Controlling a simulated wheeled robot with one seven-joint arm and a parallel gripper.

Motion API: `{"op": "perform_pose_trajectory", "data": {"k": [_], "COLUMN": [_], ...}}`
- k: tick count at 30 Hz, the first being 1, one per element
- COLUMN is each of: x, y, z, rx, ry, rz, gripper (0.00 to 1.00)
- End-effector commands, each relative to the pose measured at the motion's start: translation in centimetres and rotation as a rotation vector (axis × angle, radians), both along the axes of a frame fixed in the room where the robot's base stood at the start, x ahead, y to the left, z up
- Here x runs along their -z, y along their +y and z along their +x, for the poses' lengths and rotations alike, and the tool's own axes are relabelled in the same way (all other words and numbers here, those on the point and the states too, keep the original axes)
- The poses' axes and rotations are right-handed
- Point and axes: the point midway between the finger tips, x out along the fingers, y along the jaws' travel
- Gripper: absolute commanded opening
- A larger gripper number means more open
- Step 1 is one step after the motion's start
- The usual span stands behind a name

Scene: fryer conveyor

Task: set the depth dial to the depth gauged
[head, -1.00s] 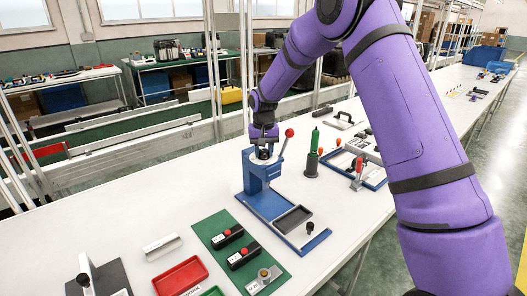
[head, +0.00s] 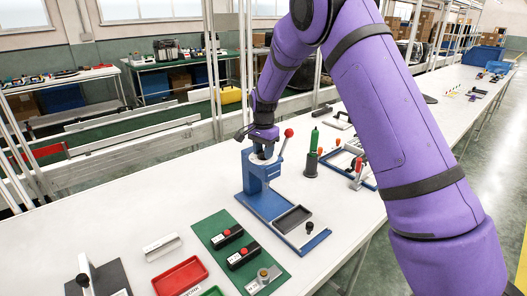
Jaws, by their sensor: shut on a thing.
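A blue bench press (head: 256,180) stands on the white table, with a long blue base and a lever ending in a red ball (head: 289,132). My gripper (head: 262,153) points down at the top of the press head and is shut on the depth dial there. The fingers and wrist hide most of the dial, so its marks and setting cannot be read. A pale round edge shows around the fingertips. I see no readable depth figure in this view.
A dark tray (head: 292,219) and a black knob (head: 309,228) are on the press base. A green mat (head: 215,224) holds black blocks with red knobs. A red tray (head: 180,277) lies front left. A green-topped post (head: 313,150) stands close right of the press.

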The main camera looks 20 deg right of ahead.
Motion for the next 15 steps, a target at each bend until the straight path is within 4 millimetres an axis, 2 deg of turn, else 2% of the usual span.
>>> {"op": "perform_pose_trajectory", "data": {"k": [15], "x": [-0.07], "y": [0.01], "z": [0.05], "rx": [0.068], "ry": [-0.002], "rz": [0.000], "gripper": [0.14]}}
